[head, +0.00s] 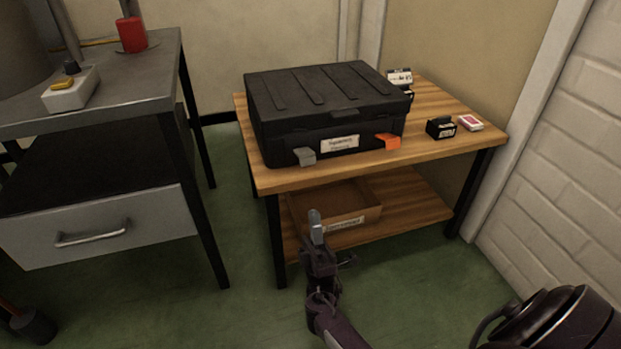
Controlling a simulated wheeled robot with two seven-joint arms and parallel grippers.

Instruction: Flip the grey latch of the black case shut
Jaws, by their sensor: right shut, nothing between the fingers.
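The black case (327,92) stands on a wooden table (268,182) with its lid down. A label (340,143) is on its front face. The grey latch (304,156) is at the left of the case's front and sticks outward. An orange latch (387,141) is at the right of the front and also sticks outward. My right gripper (315,222) is shut and empty, in front of the table and below the case, apart from the latch. My left gripper is not in view.
A small black box (440,128) and a card pack (470,123) lie on the table's right. An open cardboard box (362,207) sits on the lower shelf. A metal workbench with a drawer (100,232) stands at left, with green floor between.

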